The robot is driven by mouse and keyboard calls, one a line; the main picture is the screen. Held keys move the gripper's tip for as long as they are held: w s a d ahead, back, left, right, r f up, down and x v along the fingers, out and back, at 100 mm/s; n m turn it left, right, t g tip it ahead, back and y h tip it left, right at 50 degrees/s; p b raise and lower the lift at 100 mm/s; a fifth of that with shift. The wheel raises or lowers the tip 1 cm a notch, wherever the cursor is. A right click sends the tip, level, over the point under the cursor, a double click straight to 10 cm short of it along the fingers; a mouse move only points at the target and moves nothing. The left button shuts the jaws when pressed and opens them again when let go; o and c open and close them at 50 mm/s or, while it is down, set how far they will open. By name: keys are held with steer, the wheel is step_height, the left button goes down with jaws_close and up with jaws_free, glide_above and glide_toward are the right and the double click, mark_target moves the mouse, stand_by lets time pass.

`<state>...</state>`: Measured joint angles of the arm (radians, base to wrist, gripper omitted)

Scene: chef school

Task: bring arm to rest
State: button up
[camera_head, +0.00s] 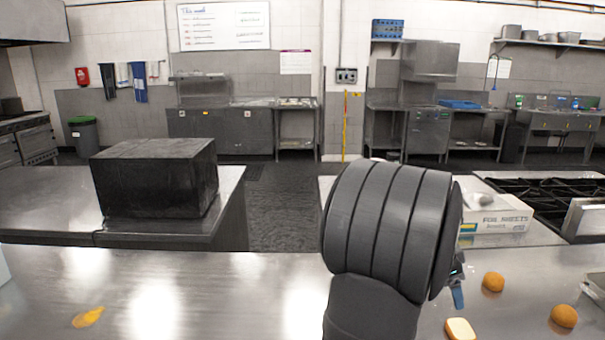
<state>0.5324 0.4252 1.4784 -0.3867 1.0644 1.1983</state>
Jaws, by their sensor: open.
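My arm rises from the bottom edge, right of the middle, as a thick dark grey ribbed joint. My gripper (457,286) is mostly hidden behind this joint. Only a small dark and bluish part of it shows at the joint's right side, over the steel counter (220,300). It is open, and I see nothing held in the part that shows.
Two round orange-brown items (493,282) (564,316) and a pale cut piece (460,329) lie right of my arm. A foil-sheets box (497,216) and a stove (545,200) stand beyond. A black box (155,180) stands left. The counter's left-middle is mostly clear.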

steer(key=w+a+n+t+y, duration=0.1)
steer(key=w+a+n+t, duration=0.1)
steer(key=w+a+n, duration=0.9)
steer(key=w+a+n+t+y, duration=0.25)
steer(key=w+a, duration=0.25)
steer(key=a, duration=1.2)
steer(key=a+n+y, duration=0.2)
steer(key=a+n, duration=0.5)
steer(key=a, duration=0.9)
steer(key=s+a+n+g+y, duration=0.1)
steer(key=a+n, duration=0.6)
steer(key=a, duration=1)
steer(key=shift+a+f+y, duration=0.3)
steer(key=shift+y, duration=0.35)
steer(key=shift+s+g, duration=0.1)
steer(key=shift+g, duration=0.15)
steer(key=w+d+m+t+h, duration=0.1)
steer(key=d+m, duration=0.7)
steer(key=d, duration=1.2)
steer(key=shift+w+d+f+h, duration=0.15)
steer(key=shift+w+d+h, duration=0.05)
steer(key=shift+w+h, duration=0.65)
